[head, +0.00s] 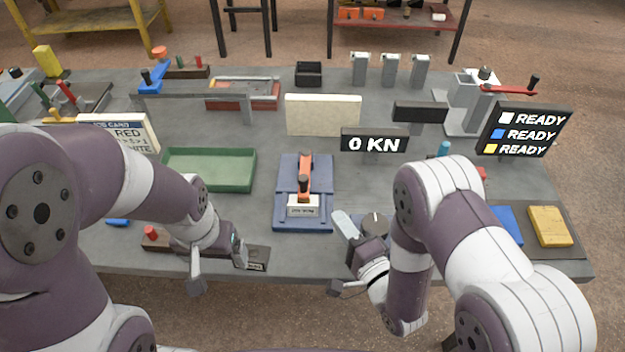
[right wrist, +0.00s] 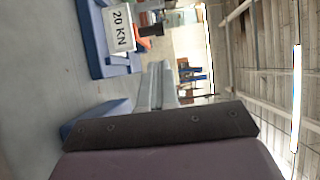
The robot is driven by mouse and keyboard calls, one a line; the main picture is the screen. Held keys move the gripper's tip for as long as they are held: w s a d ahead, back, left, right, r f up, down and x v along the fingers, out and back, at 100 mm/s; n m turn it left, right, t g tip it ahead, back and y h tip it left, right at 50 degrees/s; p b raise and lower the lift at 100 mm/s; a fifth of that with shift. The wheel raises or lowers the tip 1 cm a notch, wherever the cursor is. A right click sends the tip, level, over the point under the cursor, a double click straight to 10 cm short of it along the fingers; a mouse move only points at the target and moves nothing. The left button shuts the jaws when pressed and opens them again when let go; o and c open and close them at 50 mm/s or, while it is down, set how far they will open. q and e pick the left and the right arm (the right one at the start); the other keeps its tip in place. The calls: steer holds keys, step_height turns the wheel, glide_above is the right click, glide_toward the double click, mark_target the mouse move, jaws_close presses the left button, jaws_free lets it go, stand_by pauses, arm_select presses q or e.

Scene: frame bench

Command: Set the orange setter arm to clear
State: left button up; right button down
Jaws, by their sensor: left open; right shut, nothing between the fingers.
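The orange setter arm (head: 306,168) with a black knob sits on a blue base (head: 288,172) in the middle of the bench. It points along the base's length, above a white label block (head: 303,207). In the right wrist view the block (right wrist: 118,30) reads "20 KN", and part of the orange arm (right wrist: 141,44) shows beside it. My right gripper (head: 342,217) is shut and empty, to the right of the base's near end and apart from the arm. My left gripper (head: 241,257) is open and empty over the bench's front edge, left of the base.
A display (head: 374,144) reads "0 KN" behind the base. A board (head: 525,131) at right shows several "READY" lines. A green tray (head: 208,170) lies left of the base. A cream panel (head: 322,114) stands behind. A round dial (head: 374,221) is close to my right gripper.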

arm_select(q)
steer(key=shift+s+d+r+p, duration=0.1)
steer(key=shift+s+r+p, duration=0.1)
steer(key=shift+r+p, duration=0.7)
arm_select(e)
steer(key=x, duration=0.9)
steer(key=shift+w+a, duration=0.15)
steer(key=shift+w, duration=0.1)
